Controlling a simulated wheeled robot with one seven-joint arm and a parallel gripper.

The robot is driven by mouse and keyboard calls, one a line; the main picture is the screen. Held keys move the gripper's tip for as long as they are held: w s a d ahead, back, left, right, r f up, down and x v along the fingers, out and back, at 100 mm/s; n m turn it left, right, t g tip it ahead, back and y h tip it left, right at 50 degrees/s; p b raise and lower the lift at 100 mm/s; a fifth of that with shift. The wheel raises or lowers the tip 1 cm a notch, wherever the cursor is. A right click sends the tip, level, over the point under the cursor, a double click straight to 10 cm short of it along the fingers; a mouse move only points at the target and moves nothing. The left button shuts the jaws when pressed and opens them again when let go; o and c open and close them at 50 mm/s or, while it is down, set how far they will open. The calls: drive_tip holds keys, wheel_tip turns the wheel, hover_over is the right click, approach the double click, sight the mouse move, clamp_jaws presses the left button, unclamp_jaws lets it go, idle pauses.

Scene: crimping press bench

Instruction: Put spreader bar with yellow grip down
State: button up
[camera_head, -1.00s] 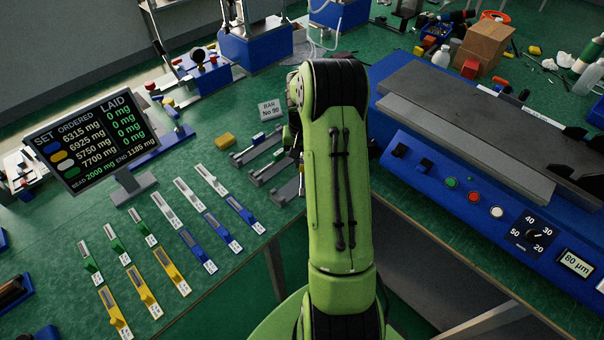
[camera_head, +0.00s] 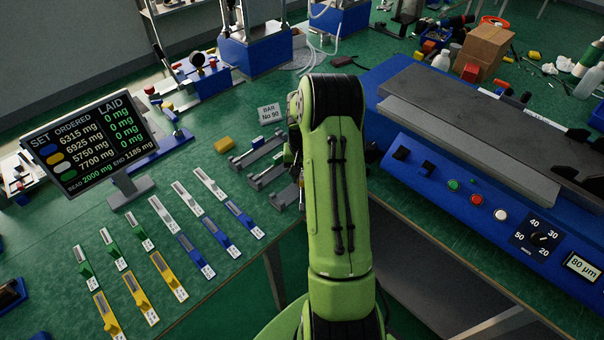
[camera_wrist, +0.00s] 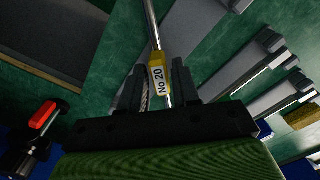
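My gripper (camera_wrist: 160,82) is shut on the bar at the grip, one dark finger on each side. The rod points away from the gripper, towards the top of the picture. Its far end is cut off by the frame. In the head view my own arm hides the gripper and the bar. Grey rests (camera_head: 258,150) stand left of my arm; grey rests (camera_wrist: 245,72) also show right of the gripper in the wrist view.
A sign (camera_head: 269,113) reads BAR No 90. A yellow block (camera_head: 224,145) lies beside the rests. A blue machine (camera_head: 430,185) with buttons, a dial and an 80 µm display stands at right. Several coloured strips (camera_head: 163,268) lie at left near a monitor (camera_head: 85,145).

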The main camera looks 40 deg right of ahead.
sight(302, 176)
drive_tip(key=shift+o, duration=0.8)
drive_tip(key=shift+r, duration=0.1)
wheel_tip(302, 176, up, 13)
drive_tip(key=p, duration=0.4)
drive_tip(key=s+a+r+n+t, duration=0.1)
drive_tip(key=a+r+n, duration=0.1)
drive_tip(key=a+r, duration=0.6)
drive_tip(key=s+a+r+n+t+h, duration=0.1)
drive_tip(key=s+a+r+n+t, duration=0.1)
drive_tip(key=s+a+r, duration=0.55)
drive_tip(key=s+a+n+t+y, duration=0.1)
drive_tip(key=s+a+n, duration=0.3)
drive_tip(key=s+a, duration=0.6)
drive_tip(key=shift+s+a+f+n+t+b, duration=0.3)
drive_tip(key=shift+s+f+t, duration=0.15)
drive_tip(key=shift+s+t, duration=0.35)
